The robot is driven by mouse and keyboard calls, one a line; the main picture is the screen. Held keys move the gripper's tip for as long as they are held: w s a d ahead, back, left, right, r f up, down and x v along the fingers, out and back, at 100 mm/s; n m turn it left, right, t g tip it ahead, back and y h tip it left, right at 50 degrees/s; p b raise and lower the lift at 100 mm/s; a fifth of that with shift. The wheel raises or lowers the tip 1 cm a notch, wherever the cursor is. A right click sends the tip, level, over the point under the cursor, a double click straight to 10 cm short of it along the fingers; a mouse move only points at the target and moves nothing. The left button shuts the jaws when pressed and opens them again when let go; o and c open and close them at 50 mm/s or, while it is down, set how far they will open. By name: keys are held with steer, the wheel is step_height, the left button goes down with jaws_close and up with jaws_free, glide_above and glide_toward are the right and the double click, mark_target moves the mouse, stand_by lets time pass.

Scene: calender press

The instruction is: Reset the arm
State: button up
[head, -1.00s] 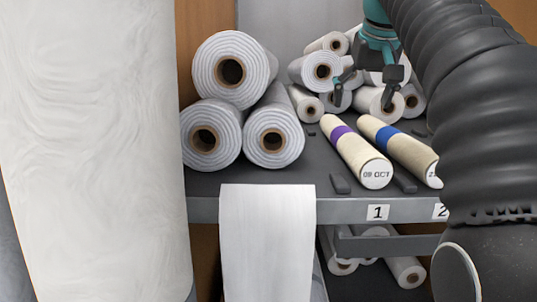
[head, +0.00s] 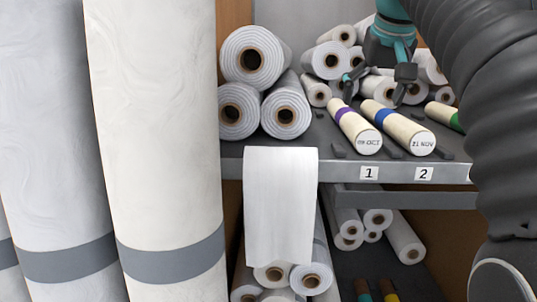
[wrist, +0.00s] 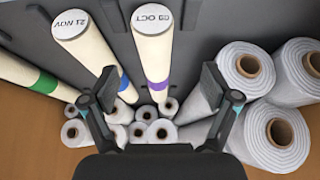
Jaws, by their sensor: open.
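My gripper (head: 375,88) is open and empty, held above the shelf over the back part of the labelled rolls. In the wrist view its two fingers (wrist: 158,88) are spread wide with nothing between them touching either pad. Below it lie a cream roll with a purple band (head: 354,128), its end reading 09 OCT, and a cream roll with a blue band (head: 398,130), its end reading 21 NOV. Both also show in the wrist view, the purple-banded roll (wrist: 155,45) and the blue-banded roll (wrist: 90,45). My arm comes in from the upper right.
Large white rolls (head: 286,108) are stacked at the shelf's left. Smaller rolls lie at the back. A green-banded roll (head: 443,115) lies right. A white sheet (head: 281,205) hangs over the shelf edge (head: 450,173). Tall upright rolls (head: 165,150) stand left. More rolls (head: 403,240) lie on the lower shelf.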

steer(key=s+a+f, duration=0.1)
steer(key=s+f, duration=0.6)
steer(key=f, duration=0.4)
steer(key=s+a+f, duration=0.1)
steer(key=s+f, duration=0.7)
steer(key=f, duration=0.4)
steer(key=s+a+f, duration=0.1)
steer(key=s+f, duration=0.6)
steer(key=f, duration=0.5)
steer(key=shift+s+a+f, duration=0.2)
steer(key=shift+s+a, duration=0.05)
steer(key=shift+s, duration=0.1)
